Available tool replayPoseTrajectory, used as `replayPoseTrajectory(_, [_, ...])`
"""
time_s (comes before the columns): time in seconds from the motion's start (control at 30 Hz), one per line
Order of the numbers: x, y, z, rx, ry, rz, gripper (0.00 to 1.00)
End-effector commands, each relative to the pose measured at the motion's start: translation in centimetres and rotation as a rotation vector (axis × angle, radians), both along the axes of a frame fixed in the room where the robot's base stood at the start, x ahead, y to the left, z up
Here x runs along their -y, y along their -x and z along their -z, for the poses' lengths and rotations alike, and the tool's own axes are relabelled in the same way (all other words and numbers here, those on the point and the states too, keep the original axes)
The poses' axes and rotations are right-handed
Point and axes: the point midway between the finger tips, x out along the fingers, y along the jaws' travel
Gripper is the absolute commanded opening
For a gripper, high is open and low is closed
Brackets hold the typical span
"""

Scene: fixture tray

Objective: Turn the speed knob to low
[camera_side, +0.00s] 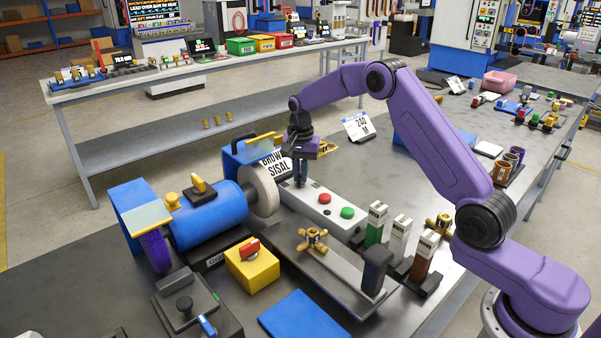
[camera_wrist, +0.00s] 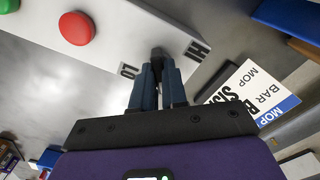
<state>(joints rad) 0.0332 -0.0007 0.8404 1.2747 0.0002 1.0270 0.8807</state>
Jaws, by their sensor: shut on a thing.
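A pale control box (camera_side: 314,206) on the bench carries a red button (camera_side: 324,198) and a green button (camera_side: 347,212). In the wrist view the box (camera_wrist: 125,50) has a LO label (camera_wrist: 128,70) left of the fingers and a HI label (camera_wrist: 197,50) to their right. My gripper (camera_side: 300,184) points down at the far end of the box. In the wrist view its blue-grey fingers (camera_wrist: 158,78) are shut on the dark speed knob (camera_wrist: 158,52), between the labels. The fingers cover most of the knob; which way it points cannot be told.
A blue polishing machine (camera_side: 207,213) with a pale wheel (camera_side: 259,190) stands close on the left. A yellow box (camera_side: 251,265) with a red switch sits in front. Labelled green, white and brown blocks (camera_side: 398,235) stand right.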

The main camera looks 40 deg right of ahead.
Motion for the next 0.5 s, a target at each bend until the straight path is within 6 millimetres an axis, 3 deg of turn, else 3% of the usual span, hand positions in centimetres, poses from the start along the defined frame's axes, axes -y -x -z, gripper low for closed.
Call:
replayPoseTrajectory(0.47, [0.05,-0.06,-0.13,0.003,0.0,0.013,0.0])
replayPoseTrajectory(0.5, [0.05,-0.06,-0.13,0.003,0.0,0.013,0.22])
